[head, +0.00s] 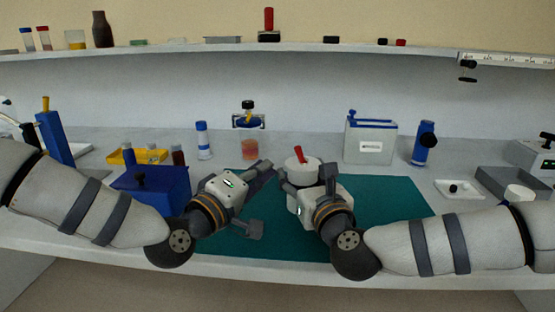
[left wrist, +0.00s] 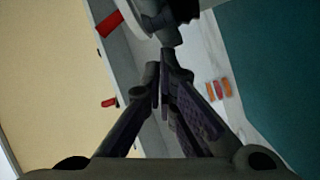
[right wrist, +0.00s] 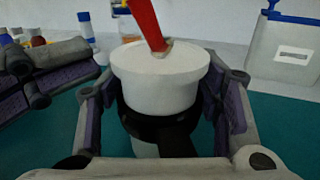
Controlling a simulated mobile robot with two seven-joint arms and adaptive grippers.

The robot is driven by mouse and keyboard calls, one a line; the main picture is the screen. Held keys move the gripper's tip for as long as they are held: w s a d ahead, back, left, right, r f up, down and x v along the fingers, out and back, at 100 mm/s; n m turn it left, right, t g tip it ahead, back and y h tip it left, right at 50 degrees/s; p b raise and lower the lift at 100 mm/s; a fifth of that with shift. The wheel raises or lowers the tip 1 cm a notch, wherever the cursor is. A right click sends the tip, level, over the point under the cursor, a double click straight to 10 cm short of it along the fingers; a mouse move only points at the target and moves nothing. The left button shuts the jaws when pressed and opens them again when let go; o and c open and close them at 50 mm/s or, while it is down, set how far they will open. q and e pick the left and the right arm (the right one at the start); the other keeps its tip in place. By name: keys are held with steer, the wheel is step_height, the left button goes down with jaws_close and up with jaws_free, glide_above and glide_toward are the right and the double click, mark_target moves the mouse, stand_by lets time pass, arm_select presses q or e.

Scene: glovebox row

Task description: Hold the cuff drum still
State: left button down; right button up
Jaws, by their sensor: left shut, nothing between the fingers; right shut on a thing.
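The cuff drum (head: 302,164) is a white, upright, lidded cylinder with a red lever on top, standing over the green mat. In the right wrist view the drum (right wrist: 162,82) sits on a black collar, with one finger on each side. My right gripper (head: 305,182) is shut on the drum; its own body hides the drum's lower part in the head view. My left gripper (head: 264,170) is shut and empty, just left of the drum. In the left wrist view its fingers (left wrist: 168,70) come together with nothing between them.
The green mat (head: 385,208) is clear to the right. A blue box (head: 150,190) stands beside my left arm, near a yellow tray (head: 137,157). Behind are a jar of reddish liquid (head: 250,149) and a grey-white box (head: 370,142). A white dish (head: 460,190) lies right.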

mark_target(300, 155)
arm_select(q)
steer(key=s+a+n+t, duration=0.1)
steer(key=s+n, duration=0.2)
steer(key=s+a+f+n+t+y, duration=0.1)
steer(key=s+n, duration=0.1)
steer(key=n, duration=0.1)
steer(key=s+a+n+t+y, duration=0.1)
steer(key=s+n, duration=0.2)
steer(key=shift+s+f, duration=0.3)
steer(key=shift+s, duration=0.05)
steer(key=shift+s+a+n+t+y, duration=0.2)
steer(key=shift+n+t+y, duration=0.15)
steer(key=shift+n, duration=0.25)
steer(key=shift+d, duration=0.1)
steer(key=w+d+r, duration=0.4)
steer(key=w+d, duration=0.2)
steer(key=w, duration=0.3)
